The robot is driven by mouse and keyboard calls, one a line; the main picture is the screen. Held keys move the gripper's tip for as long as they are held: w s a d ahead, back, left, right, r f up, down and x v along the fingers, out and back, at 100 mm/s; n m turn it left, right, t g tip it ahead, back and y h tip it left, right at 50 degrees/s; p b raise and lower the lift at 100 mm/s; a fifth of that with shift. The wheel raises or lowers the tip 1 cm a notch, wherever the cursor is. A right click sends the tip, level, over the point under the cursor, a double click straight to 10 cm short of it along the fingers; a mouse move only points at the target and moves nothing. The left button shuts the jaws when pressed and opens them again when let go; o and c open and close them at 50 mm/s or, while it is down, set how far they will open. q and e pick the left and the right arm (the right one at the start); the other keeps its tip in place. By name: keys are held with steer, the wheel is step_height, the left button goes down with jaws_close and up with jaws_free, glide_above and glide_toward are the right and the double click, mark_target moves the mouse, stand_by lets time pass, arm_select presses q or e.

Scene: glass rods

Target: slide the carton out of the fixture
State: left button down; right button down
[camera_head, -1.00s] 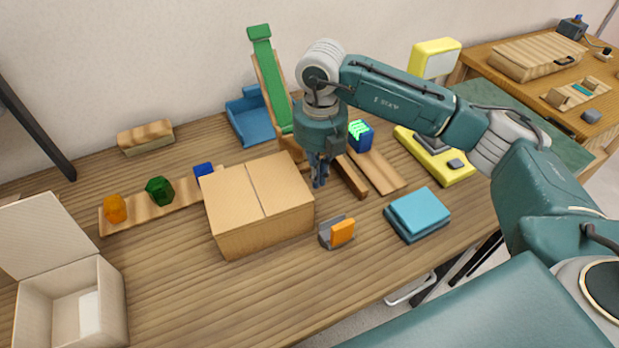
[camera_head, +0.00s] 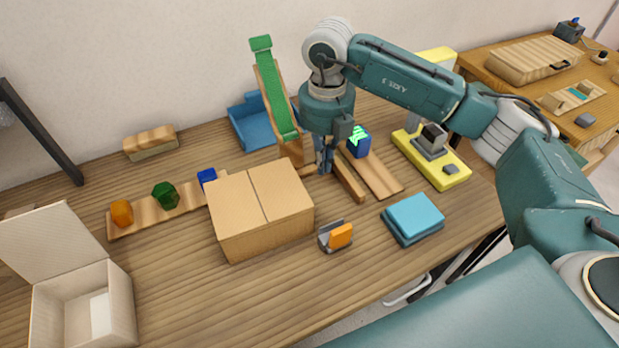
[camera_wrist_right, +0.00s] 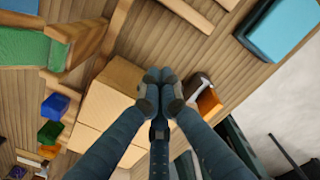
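The cardboard carton (camera_head: 262,215) stands closed on the table, between a wooden strip on its left and wooden rails (camera_head: 376,175) on its right. I cannot tell a separate fixture around it. My right gripper (camera_head: 325,166) points down just beyond the carton's far right corner, near the rails. In the right wrist view its fingertips (camera_wrist_right: 160,88) are together, with nothing visible between them, and overlap the carton's picture (camera_wrist_right: 110,105). I cannot tell whether they touch it. My left gripper is not in view.
An orange piece in a grey holder (camera_head: 335,236) and a teal block (camera_head: 413,219) stand right of the carton. A green slide (camera_head: 274,90), a blue box (camera_head: 358,142) and a yellow stand (camera_head: 440,170) are behind. An open white box (camera_head: 84,305) is front left; table between is clear.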

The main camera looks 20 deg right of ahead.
step_height(320, 180, up, 6)
steer(key=p, duration=0.3)
steer(key=shift+f, duration=0.1)
stand_by(0.5)
